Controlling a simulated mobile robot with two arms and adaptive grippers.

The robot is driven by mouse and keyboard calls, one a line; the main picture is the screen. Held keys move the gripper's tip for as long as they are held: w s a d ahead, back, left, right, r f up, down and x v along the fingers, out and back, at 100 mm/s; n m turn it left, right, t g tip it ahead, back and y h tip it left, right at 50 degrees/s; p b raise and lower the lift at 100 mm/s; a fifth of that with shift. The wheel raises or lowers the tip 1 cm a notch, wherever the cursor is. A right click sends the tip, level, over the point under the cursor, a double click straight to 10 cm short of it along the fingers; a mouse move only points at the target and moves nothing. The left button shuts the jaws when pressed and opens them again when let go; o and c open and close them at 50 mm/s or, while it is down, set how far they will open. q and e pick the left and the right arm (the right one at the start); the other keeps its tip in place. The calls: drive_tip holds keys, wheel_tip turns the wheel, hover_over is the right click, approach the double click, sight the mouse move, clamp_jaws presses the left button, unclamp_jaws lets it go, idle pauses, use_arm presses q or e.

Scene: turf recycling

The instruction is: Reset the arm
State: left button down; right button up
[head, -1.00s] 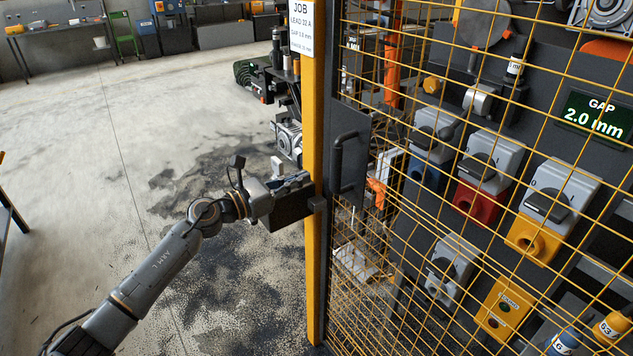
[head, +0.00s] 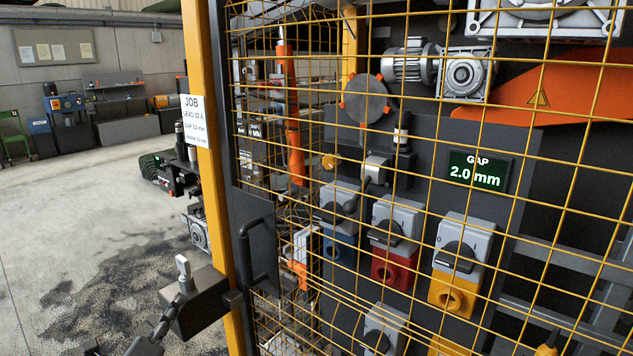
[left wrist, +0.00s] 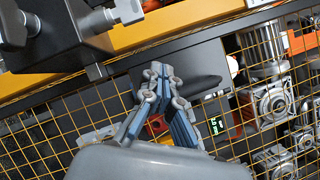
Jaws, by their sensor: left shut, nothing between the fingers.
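Most of my left arm is below the picture. In the left wrist view its blue-sided fingers (left wrist: 158,74) are closed together and hold nothing. The lock box also shows there (left wrist: 62,38), with its grey lever (left wrist: 127,10), apart from the fingers. The dark gate handle (head: 256,250) is to the right of the post. My right gripper is out of view.
Yellow mesh (head: 420,215) covers the machine. Behind it are blue, red and yellow switches (head: 458,258) and a display (head: 478,171) reading GAP 2.0 mm. A job sign (head: 193,120) hangs on the post (head: 204,60). Open, stained floor (head: 80,230) lies left.

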use_arm(q)
drive_tip(key=s+a+f+n+g+y, duration=0.1)
drive_tip(key=s+f+n+g+y, duration=0.6)
drive_tip(key=s+f+n, duration=0.65)
drive_tip(key=s+d+f+n+g+h, duration=0.1)
drive_tip(key=s+d+f+n+g, duration=0.25)
drive_tip(key=s, duration=0.25)
drive_tip(key=s+d+f+n+g+h, duration=0.1)
drive_tip(key=s+d+f+n+g, duration=0.1)
drive_tip(key=s+f+n+g, duration=0.3)
drive_tip(key=s+d+f+n+g+h, duration=0.1)
drive_tip(key=s+d+f+n+h, duration=0.15)
drive_tip(key=s, duration=0.45)
wheel_tip(320, 180, down, 26)
drive_tip(key=s+g+y, duration=0.1)
drive_tip(key=s, duration=0.1)
drive_tip(key=s+a+f+g, duration=0.1)
drive_tip(key=s+a+f, duration=0.1)
drive_tip(key=s+f, duration=1.3)
drive_tip(key=shift+s+a, duration=0.3)
drive_tip(key=shift+s, duration=0.3)
drive_tip(key=shift+f, duration=0.1)
